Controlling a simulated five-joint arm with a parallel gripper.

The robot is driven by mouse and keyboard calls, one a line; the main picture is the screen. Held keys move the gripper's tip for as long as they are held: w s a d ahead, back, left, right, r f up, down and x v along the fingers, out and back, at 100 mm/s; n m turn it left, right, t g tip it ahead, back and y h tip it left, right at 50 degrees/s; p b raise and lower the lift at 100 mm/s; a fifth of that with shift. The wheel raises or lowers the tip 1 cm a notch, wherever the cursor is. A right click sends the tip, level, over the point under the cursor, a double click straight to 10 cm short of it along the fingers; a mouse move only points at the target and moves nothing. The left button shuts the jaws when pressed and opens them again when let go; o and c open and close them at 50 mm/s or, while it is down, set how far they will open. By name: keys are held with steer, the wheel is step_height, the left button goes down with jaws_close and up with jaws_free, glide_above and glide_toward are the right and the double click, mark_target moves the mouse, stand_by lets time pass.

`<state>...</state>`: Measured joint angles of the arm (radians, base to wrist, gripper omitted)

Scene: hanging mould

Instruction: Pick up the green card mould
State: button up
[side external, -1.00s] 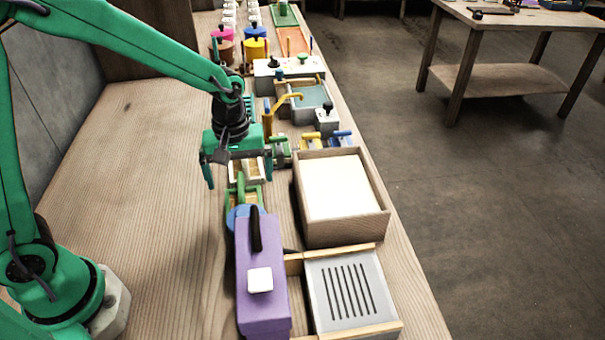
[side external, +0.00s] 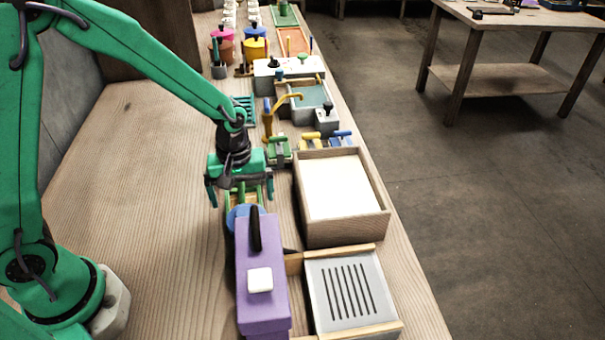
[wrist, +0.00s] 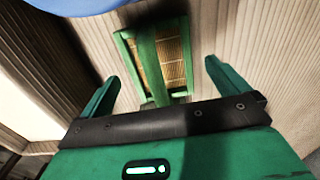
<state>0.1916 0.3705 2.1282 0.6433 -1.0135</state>
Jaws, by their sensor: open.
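The green card mould (wrist: 170,62) is a small green frame with tan mesh panels and a green bar along its middle. In the wrist view it lies ahead of my gripper (wrist: 161,76), between the lines of the two fingers, slightly tilted in the picture. My gripper is open and empty, with both fingers apart. In the side view my gripper (side external: 240,190) hangs over the mould, which is partly hidden beneath it. I cannot tell the exact height left between fingertips and mould.
A blue round thing (side external: 231,217) and a purple box (side external: 262,290) stand just in front of the mould. A wooden tray (side external: 345,232) with a white surface is to the right. Small green, yellow and blue pieces sit behind. The bench to the left is clear.

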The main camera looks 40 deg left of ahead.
steer(key=shift+f, duration=1)
steer(key=c, duration=1)
